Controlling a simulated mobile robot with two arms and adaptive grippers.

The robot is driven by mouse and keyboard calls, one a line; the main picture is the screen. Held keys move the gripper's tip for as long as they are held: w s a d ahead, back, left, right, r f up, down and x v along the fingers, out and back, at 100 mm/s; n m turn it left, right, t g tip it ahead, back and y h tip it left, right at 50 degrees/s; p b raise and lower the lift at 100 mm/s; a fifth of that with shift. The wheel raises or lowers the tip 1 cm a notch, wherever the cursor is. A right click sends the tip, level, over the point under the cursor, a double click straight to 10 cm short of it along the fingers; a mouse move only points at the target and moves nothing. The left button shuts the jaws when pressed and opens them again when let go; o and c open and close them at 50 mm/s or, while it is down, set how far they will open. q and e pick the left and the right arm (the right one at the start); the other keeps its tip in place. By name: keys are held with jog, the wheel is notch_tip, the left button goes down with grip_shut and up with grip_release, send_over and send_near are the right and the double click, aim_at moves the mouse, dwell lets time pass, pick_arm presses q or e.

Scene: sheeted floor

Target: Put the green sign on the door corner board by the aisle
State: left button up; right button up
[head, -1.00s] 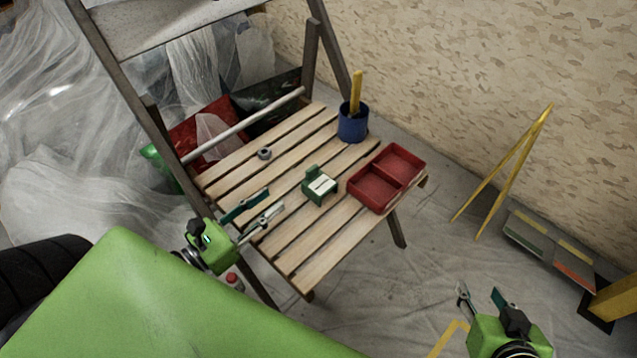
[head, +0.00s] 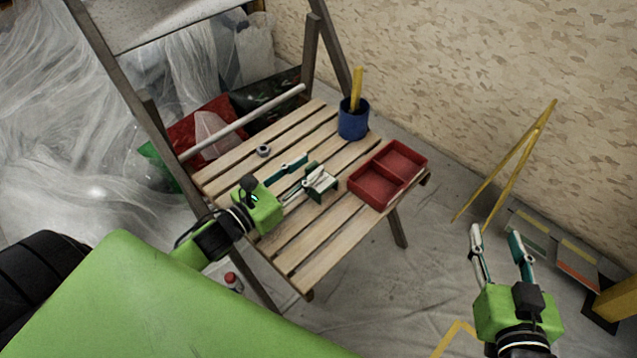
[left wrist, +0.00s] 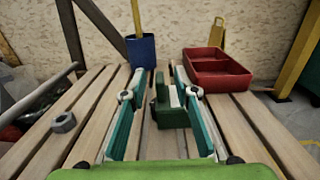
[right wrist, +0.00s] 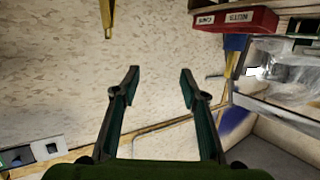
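A small dark green piece (head: 314,194) with a white face lies on the slatted wooden seat; it looks like the green sign. It also shows in the left wrist view (left wrist: 171,114). My left gripper (head: 310,168) is open, its fingers reaching along the seat on either side of the green piece; I cannot tell whether they touch it. A grey board (head: 560,255) with green, yellow and orange-red patches lies on the floor at the right, partly hidden; I cannot tell whether it is the door corner board. My right gripper (head: 496,236) is open and empty over the floor.
A red two-part tray (head: 376,188) and a blue cup (head: 353,124) with a yellow stick stand on the seat (head: 305,262). A grey nut (head: 263,150) lies near the far left. A yellow folding frame (head: 515,165) leans by the wall. Plastic sheeting covers the left.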

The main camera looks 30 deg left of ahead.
pick_arm(q)
jog(key=shift+x, duration=0.85)
pick_arm(e)
jog(key=shift+w+a+r+t, duration=0.15)
jog(key=shift+r+t, duration=0.1)
jog(key=shift+r, duration=0.2)
jog(key=shift+w+a+r+t, duration=0.1)
jog(key=shift+r+t, duration=0.15)
jog(key=shift+r, duration=0.2)
pick_arm(q)
grip_shut()
